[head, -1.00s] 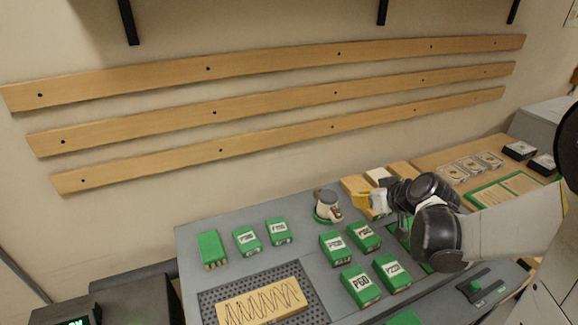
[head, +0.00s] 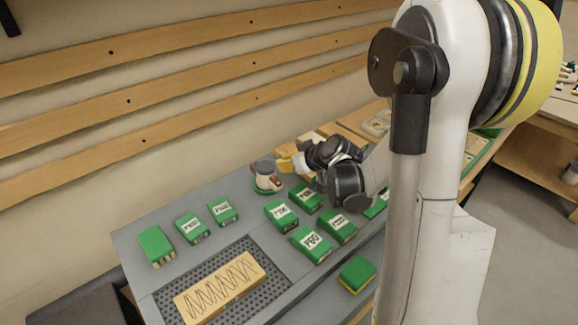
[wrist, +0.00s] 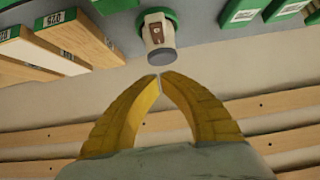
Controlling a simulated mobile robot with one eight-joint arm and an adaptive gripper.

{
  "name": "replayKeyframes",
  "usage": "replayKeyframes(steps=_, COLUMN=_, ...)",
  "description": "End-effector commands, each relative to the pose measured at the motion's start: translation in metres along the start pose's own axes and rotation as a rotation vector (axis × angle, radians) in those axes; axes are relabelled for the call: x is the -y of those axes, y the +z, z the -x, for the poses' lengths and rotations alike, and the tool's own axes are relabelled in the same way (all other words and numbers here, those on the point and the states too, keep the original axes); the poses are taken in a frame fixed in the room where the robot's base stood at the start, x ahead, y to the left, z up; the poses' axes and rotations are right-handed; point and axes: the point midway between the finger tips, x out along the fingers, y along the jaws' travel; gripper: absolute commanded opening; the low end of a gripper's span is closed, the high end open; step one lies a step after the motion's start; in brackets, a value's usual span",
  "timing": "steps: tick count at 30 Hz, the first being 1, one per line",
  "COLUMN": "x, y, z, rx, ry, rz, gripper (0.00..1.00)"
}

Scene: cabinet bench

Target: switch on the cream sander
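The cream sander (head: 264,171) stands on a green round base near the back of the grey bench, with a brown patch on its side. In the wrist view the sander (wrist: 158,36) shows just beyond my fingertips, its brown patch facing the camera and its grey end towards the fingers. My gripper (head: 283,164) is just right of the sander in the head view, apart from it as far as I can see. In the wrist view my gripper's yellow fingers (wrist: 160,77) meet at the tips with nothing between them.
Green labelled blocks (head: 311,243) lie in front and to the left of the sander. A wooden board with a zigzag line (head: 219,287) lies on a perforated mat. Wooden blocks (wrist: 70,38) stand beside the sander. Wooden rails (head: 180,95) run along the wall behind.

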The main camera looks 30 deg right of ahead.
Motion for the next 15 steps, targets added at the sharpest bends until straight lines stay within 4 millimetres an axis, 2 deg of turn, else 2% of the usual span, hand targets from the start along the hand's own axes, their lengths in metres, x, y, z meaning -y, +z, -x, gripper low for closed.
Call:
replayKeyframes(steps=1, x=0.001, y=0.003, z=-0.014, rx=0.001, ry=-0.002, rz=0.002, gripper=0.00)
replayKeyframes(steps=7, x=0.001, y=0.002, z=-0.055, rx=0.000, ry=-0.001, rz=0.002, gripper=0.00)
replayKeyframes(steps=9, x=0.000, y=0.013, z=-0.062, rx=0.001, ry=0.000, rz=0.000, gripper=0.00)
replayKeyframes(steps=15, x=0.000, y=0.026, z=-0.075, rx=0.001, ry=0.000, rz=0.000, gripper=0.00)
